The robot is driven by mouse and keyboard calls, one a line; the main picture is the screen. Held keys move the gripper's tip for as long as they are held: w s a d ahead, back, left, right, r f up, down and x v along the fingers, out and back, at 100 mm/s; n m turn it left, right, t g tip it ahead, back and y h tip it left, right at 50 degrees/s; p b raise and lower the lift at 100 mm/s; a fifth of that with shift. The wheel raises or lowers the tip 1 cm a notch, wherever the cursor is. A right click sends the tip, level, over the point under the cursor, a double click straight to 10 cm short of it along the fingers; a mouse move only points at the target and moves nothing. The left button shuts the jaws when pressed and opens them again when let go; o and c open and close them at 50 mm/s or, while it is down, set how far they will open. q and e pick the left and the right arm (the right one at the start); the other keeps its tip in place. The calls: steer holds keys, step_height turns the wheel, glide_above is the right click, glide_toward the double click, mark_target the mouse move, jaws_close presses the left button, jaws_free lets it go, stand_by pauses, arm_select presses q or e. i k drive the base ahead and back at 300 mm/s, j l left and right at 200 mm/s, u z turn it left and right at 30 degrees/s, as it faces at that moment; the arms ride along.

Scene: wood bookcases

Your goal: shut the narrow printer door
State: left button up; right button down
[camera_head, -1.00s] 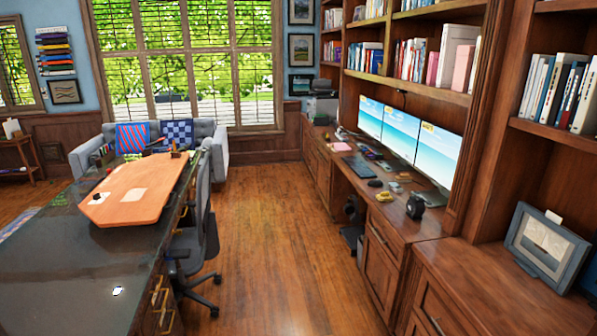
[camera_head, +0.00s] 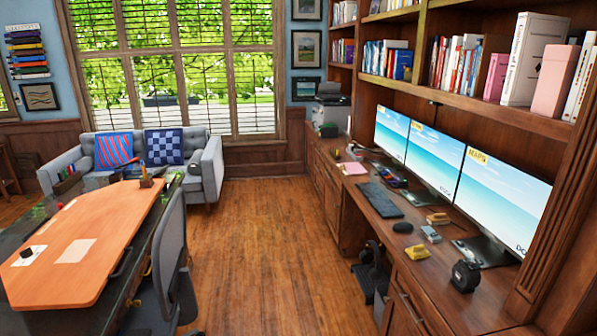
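A printer (camera_head: 331,106) stands at the far end of the long wooden desk, by the window wall. It is small and distant, and I cannot make out its narrow door or whether that door is open. Neither of my grippers is in view.
The wooden floor (camera_head: 250,240) is clear between the table (camera_head: 25,320) with its orange top and the wooden desk (camera_head: 385,240). A grey office chair (camera_head: 165,280) stands at the table's side. Monitors (camera_head: 500,195) line the desk. A grey sofa (camera_head: 205,170) is under the window.

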mark_target(318, 121)
steer(key=i, duration=1.7)
steer(key=i+u, duration=0.2)
steer(key=i, duration=0.6)
steer(key=i+l+u, duration=0.15)
steer(key=i, duration=2.35)
steer(key=i+z, duration=0.15)
steer(key=i, duration=0.4)
steer(key=i+j+z, duration=0.1)
steer(key=i, duration=0.45)
steer(key=i+j+z, duration=0.15)
steer(key=i, duration=0.4)
